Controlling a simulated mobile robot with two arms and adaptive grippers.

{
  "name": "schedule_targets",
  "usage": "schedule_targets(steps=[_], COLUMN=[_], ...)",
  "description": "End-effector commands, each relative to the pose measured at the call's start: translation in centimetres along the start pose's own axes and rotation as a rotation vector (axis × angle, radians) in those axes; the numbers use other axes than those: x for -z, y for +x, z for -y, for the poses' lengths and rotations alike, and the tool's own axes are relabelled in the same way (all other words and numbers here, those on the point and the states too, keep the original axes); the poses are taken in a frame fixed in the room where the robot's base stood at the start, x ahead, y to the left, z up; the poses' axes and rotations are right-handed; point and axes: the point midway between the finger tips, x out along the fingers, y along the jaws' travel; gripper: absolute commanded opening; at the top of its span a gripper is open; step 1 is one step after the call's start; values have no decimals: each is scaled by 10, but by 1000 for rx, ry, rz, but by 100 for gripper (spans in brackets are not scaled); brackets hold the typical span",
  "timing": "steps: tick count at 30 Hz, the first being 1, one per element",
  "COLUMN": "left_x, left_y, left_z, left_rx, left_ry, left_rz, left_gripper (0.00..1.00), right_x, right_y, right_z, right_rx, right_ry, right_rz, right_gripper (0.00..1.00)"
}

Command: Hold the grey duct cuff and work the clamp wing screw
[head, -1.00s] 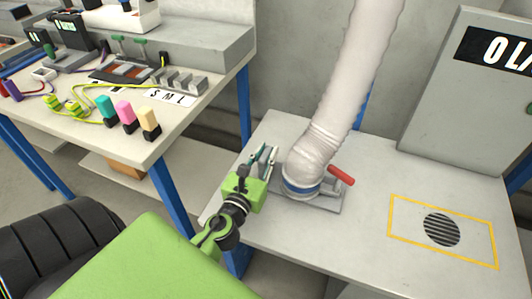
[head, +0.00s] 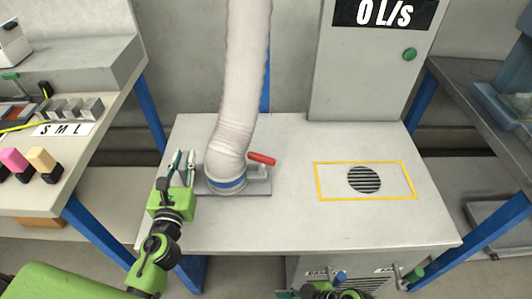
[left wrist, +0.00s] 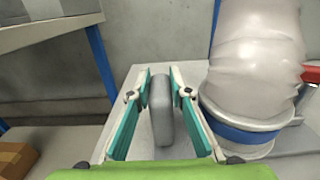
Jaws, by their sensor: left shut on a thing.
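A pale flexible duct (head: 240,90) comes down to a cuff with a blue band (head: 228,184), standing on a grey plate (head: 255,190) on the table. A red bar (head: 262,158), perhaps the wing screw, sticks out right of the cuff. It shows at the right edge of the left wrist view (left wrist: 311,73). My left gripper (head: 180,163) is left of the cuff, its teal fingers on either side of a grey rounded upright piece (left wrist: 162,110), shut on it. Part of my right gripper (head: 325,291) shows at the bottom edge; its fingers are unclear.
A yellow-framed round vent (head: 364,180) lies right on the tabletop (head: 300,225). A grey cabinet (head: 360,80) reading 0 L/s with a green button (head: 410,54) stands behind. A bench (head: 80,170) with coloured blocks is at left. The tabletop between cuff and vent is clear.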

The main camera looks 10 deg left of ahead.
Motion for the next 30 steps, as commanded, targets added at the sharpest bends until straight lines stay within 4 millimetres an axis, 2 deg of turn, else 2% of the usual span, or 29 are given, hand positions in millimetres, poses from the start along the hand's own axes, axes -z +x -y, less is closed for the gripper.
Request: schedule_targets(steps=[1,6,11,16,18,20,23,30], left_x=[0,0,0,0,0,0,0,0], left_y=[0,0,0,0,0,0,0,0], left_z=[0,0,0,0,0,0,0,0], left_rx=[0,0,0,0,0,0,0,0], left_ry=[0,0,0,0,0,0,0,0], left_rz=[0,0,0,0,0,0,1,0], left_gripper=[0,0,0,0,0,0,0,0], right_x=[24,99,159,214,230,238,249,284], right_y=[-4,-22,-50,-94,-111,-117,-119,-128], right_z=[9,52,103,168,183,179,157,71], right_rx=[29,116,172,232,273,309,358,365], right_ry=[-109,-503,-885,-1326,-1475,-1517,-1499,-1255], right_rz=[-44,-213,-392,-616,-669,-653,-556,-212], right_gripper=[29,29,29,29,29,29,29,29])
